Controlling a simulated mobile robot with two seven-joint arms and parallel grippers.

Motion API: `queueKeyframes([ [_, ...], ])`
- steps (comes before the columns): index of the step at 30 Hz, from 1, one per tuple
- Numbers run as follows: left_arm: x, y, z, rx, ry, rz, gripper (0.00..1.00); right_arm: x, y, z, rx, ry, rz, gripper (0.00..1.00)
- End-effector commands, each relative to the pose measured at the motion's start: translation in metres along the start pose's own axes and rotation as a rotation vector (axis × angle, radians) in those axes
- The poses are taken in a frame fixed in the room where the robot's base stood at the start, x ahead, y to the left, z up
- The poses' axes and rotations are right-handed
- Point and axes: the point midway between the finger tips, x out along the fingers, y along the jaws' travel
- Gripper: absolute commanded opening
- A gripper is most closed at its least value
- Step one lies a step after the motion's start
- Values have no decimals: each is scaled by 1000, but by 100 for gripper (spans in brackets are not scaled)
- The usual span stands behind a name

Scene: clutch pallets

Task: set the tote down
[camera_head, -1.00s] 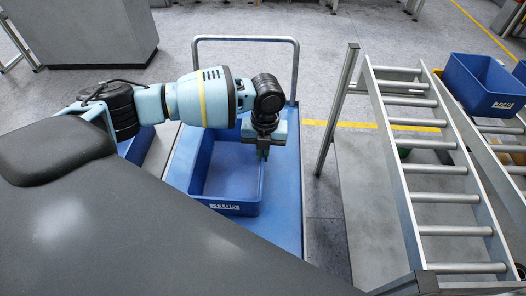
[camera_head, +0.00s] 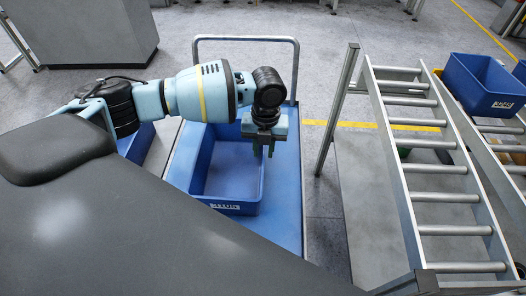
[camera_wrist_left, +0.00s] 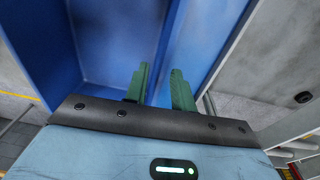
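The blue tote (camera_head: 237,209) is empty and sits flat on the blue platform cart (camera_head: 288,215). Its far end is partly hidden by my left arm. My left gripper (camera_head: 268,149) is at the tote's right wall, near the top rim. In the left wrist view the two green fingers (camera_wrist_left: 160,90) stand apart, and the tote's wall (camera_wrist_left: 168,42) runs up between them. The fingers look open around the rim, with no clear grip on it. My right gripper is in neither view.
The cart's handle (camera_head: 246,38) rises at its far end. A metal roller conveyor (camera_head: 440,198) with an upright post stands to the right. Another blue tote (camera_head: 485,84) rests at the far right. Grey floor is free between cart and conveyor.

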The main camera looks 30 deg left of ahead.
Motion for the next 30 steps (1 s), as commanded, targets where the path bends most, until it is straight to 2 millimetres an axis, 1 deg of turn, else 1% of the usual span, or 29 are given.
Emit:
queueKeyframes([
  [1, -12, 0, 1, 1, -5, -3, 25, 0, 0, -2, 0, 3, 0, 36],
  [9, -66, -1, 0, 1, -5, -4, 25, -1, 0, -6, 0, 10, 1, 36],
  [12, -82, -1, 0, 1, -4, -3, 25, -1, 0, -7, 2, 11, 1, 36],
  [15, -94, 0, 0, 0, -3, -3, 25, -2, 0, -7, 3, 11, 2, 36],
  [21, -104, 0, 0, 0, -1, -1, 25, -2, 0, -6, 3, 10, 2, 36],
  [30, -104, 0, 0, 1, -1, -1, 25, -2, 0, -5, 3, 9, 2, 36],
])
